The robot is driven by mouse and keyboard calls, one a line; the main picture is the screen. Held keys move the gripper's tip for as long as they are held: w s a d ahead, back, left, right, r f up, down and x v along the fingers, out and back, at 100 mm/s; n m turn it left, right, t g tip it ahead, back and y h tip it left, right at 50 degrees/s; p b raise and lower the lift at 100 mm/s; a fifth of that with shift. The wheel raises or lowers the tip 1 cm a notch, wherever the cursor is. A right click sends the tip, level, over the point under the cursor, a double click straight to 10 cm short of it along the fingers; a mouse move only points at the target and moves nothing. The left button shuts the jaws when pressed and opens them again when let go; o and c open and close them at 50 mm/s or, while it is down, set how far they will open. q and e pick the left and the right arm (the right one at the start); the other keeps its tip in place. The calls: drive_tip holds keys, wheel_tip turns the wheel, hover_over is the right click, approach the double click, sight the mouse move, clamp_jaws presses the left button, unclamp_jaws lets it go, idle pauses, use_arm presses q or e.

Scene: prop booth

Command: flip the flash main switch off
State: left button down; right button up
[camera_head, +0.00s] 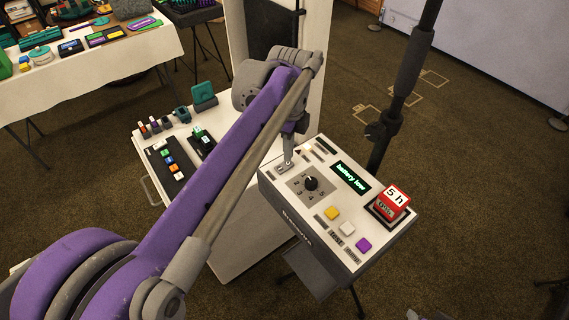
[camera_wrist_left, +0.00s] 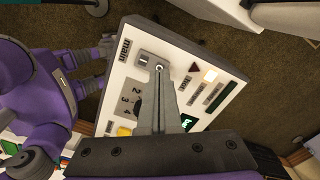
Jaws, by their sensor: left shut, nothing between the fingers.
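The flash pack (camera_head: 340,241) is a grey box with a white top panel, standing in the middle of the head view. Its main switch (camera_head: 284,168) sits on a small metal plate at the panel's far left corner. In the left wrist view the switch (camera_wrist_left: 159,68) shows as a small round metal tip beside the word "main". My left gripper (camera_head: 288,161) is shut and empty, pointing down at the switch plate. Its fingertips (camera_wrist_left: 158,72) cover part of the switch, so I cannot tell its position or whether they touch it.
The panel carries a black dial (camera_head: 311,183), a lit "battery low" display (camera_head: 350,177) and yellow, white and purple buttons. A red cube-shaped device (camera_head: 391,203) sits at its right edge. A white cart (camera_head: 150,137) with small props stands behind left. A dark stand pole (camera_head: 404,85) rises behind.

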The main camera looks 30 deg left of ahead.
use_arm(q)
drive_tip(key=shift+f+b, duration=0.4)
drive_tip(key=shift+f, duration=0.45)
use_arm(e)
drive_tip(key=shift+s+f, duration=0.1)
drive_tip(key=shift+f, duration=0.4)
use_arm(q)
wheel_tip(320, 180, up, 7)
drive_tip(key=p, duration=0.4)
drive_tip(key=shift+p, duration=0.35)
use_arm(e)
wheel_tip(320, 180, up, 6)
drive_tip(key=w, duration=0.1)
drive_tip(key=shift+w, duration=0.4)
drive_tip(key=shift+s, duration=0.1)
